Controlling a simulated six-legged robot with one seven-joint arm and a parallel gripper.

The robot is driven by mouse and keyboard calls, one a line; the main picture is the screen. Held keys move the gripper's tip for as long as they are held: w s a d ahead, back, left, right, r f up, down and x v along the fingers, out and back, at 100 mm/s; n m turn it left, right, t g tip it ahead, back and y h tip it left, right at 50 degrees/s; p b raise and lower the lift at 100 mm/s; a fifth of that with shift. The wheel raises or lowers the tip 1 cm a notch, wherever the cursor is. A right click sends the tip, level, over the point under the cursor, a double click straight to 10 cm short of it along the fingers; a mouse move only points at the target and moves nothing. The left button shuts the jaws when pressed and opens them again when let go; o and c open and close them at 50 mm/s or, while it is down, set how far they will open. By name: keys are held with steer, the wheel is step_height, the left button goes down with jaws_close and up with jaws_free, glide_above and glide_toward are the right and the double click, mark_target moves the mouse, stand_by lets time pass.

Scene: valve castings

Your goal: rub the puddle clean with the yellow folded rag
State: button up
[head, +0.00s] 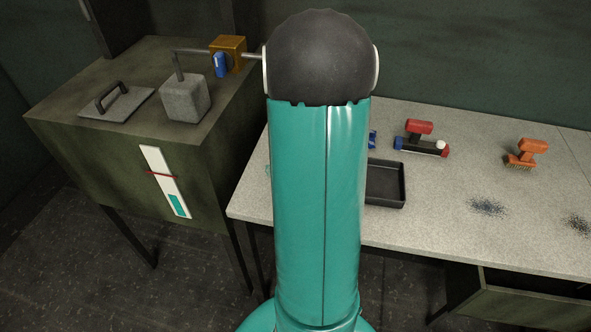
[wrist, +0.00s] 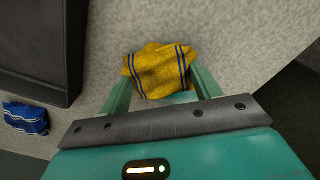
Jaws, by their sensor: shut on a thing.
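The yellow folded rag (wrist: 158,70) with dark blue stripes is between the fingers of my gripper (wrist: 162,88), which is shut on it. In the wrist view, the rag shows against the pale speckled bench top; I cannot tell whether it touches. In the head view my arm hides the gripper and the rag. I see no clear puddle. A faint teal mark (head: 267,170) shows at the left edge of my arm on the bench, too small to identify. Two dark speckled patches, one nearer (head: 487,207) and one at the right edge (head: 578,224), look like loose grit.
A black tray (head: 385,183) sits just right of my arm, also in the wrist view (wrist: 72,50). A blue striped folded cloth (wrist: 25,118) lies near it. A dark cabinet (head: 100,160) stands left.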

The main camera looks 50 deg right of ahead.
steer(key=shift+s+d+f, duration=0.1)
steer(key=shift+s+d, duration=0.3)
steer(key=shift+d, duration=0.3)
steer(key=shift+w+a, duration=0.1)
steer(key=shift+a, duration=0.05)
steer(key=shift+w+a, duration=0.35)
steer(key=shift+a, duration=0.4)
steer(key=shift+r, duration=3.6)
steer(key=shift+d, duration=0.1)
